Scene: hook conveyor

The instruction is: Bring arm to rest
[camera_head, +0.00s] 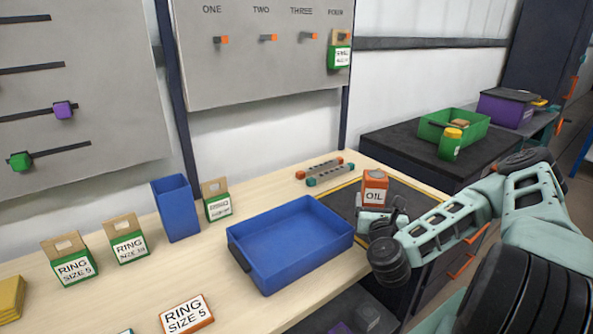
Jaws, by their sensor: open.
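My arm (440,225) reaches in from the right, bent, over the right end of the workbench. My gripper (370,222) is low over the dark mat, just in front of an orange OIL box (374,187). Its jaws are open; they are small and partly hidden by my wrist, and I see nothing held between them. I cannot tell whether the gripper touches the OIL box. A green-and-white packet (341,55) hangs on the hook under FOUR on the grey board (250,80).
A blue tray (290,240) lies left of my gripper. A blue upright bin (175,208) and several RING packets (72,262) stand further left. A dark side table (400,145) at right bears a green crate (440,122) and a yellow-capped bottle (450,145).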

